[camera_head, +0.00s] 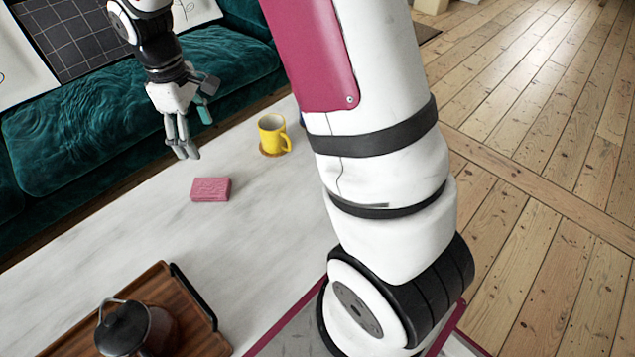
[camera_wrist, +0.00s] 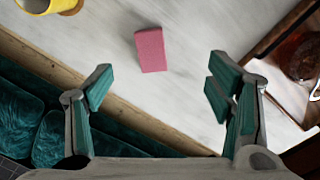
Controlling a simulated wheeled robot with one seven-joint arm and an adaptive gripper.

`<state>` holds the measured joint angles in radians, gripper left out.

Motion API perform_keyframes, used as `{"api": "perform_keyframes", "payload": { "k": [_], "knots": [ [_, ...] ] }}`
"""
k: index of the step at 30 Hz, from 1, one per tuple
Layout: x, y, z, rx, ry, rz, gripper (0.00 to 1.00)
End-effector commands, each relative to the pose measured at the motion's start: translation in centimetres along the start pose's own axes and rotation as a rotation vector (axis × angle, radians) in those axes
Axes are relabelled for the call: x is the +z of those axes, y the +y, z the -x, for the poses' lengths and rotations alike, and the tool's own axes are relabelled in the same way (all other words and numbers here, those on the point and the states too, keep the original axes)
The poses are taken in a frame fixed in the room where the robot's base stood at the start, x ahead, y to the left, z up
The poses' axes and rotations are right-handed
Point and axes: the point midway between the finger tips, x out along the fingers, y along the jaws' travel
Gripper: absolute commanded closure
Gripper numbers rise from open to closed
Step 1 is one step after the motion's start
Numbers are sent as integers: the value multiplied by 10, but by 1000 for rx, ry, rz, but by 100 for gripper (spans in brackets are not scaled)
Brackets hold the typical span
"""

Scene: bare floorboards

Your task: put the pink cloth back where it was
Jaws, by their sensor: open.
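The pink cloth (camera_head: 210,189) is a small folded block lying on the white marble-like table (camera_head: 130,235). In the wrist view the cloth (camera_wrist: 151,49) lies beyond the fingertips, near the top middle, apart from them. My gripper (camera_head: 185,150) hangs above the table's sofa-side edge, up and left of the cloth in the head view. In the wrist view its teal-padded fingers (camera_wrist: 158,90) are spread wide with nothing between them.
A yellow mug (camera_head: 272,133) stands on a round coaster to the right of the cloth. A wooden tray (camera_head: 188,305) with a dark glass teapot (camera_head: 130,328) is at the lower left. A teal sofa (camera_head: 85,125) borders the table. Bare tabletop surrounds the cloth.

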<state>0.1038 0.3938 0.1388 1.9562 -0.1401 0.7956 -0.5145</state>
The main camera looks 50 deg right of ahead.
Motion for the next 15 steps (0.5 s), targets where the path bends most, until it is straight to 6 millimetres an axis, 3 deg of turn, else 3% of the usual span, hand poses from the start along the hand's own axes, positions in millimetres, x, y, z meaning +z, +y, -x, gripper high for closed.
{"api": "perform_keyframes", "payload": {
  "k": [1,6,15],
  "knots": [
    [13,-7,22,13,3,-30,26],
    [62,-38,77,28,-3,-146,26],
    [156,-105,139,30,6,-353,26]
  ]
}}
